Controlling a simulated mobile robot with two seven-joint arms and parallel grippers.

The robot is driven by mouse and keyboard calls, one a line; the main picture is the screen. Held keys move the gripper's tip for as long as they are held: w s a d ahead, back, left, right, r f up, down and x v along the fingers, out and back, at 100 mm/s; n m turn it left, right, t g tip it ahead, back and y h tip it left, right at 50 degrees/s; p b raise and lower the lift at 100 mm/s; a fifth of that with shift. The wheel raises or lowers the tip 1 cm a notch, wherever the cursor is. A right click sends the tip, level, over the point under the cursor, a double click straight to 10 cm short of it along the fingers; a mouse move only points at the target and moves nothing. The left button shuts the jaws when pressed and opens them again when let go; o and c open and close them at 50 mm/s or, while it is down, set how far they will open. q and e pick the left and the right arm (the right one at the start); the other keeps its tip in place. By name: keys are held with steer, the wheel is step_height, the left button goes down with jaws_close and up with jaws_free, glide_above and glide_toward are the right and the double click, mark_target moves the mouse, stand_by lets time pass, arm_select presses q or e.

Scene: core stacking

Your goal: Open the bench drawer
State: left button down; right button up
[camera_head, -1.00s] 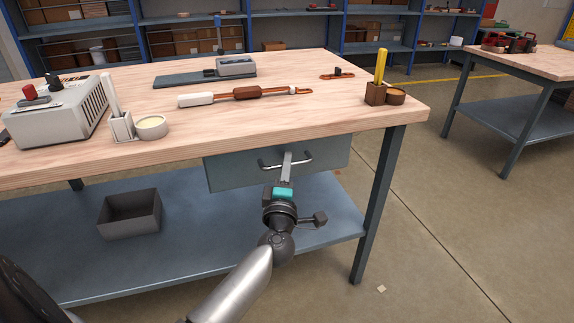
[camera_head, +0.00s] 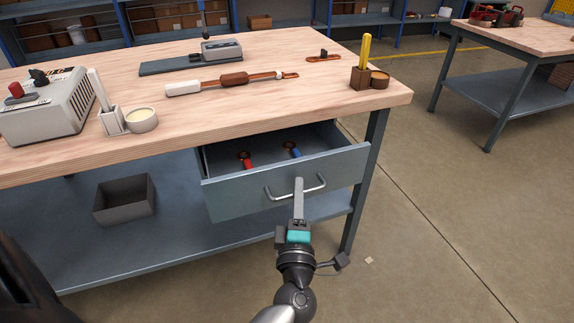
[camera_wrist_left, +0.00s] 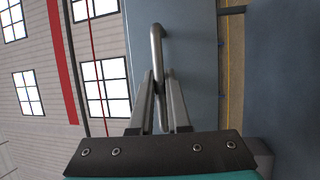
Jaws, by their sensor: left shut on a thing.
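The bench drawer (camera_head: 235,197) is a blue-grey drawer under the wooden bench top. It is pulled out part way, and its open top shows. A red-handled item (camera_head: 246,160) and a blue-handled item (camera_head: 292,150) lie inside. My left gripper (camera_head: 298,187) is shut on the silver bar handle (camera_head: 321,182) on the drawer front. In the left wrist view the two fingers (camera_wrist_left: 161,100) stand on either side of the handle bar (camera_wrist_left: 157,45). My right gripper is not in view.
The bench top (camera_head: 235,107) carries a grey box with knobs (camera_head: 50,110), a white holder, a cream-filled cup and a tool with a brown grip. A grey bin (camera_head: 125,200) sits on the lower shelf. A bench leg (camera_head: 368,165) stands right of the drawer. The floor right is mostly clear.

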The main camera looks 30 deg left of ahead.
arm_select(q)
steer(key=s+d, duration=0.4)
steer(key=d, duration=0.1)
steer(key=shift+s+d+p, duration=0.25)
steer(key=shift+s+p, duration=0.05)
steer(key=shift+p, duration=0.15)
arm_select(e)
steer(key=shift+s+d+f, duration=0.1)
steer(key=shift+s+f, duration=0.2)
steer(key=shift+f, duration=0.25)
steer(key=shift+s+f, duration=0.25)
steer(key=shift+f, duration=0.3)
arm_select(q)
steer(key=c, duration=0.9)
jaws_free()
steer(key=shift+s, duration=0.1)
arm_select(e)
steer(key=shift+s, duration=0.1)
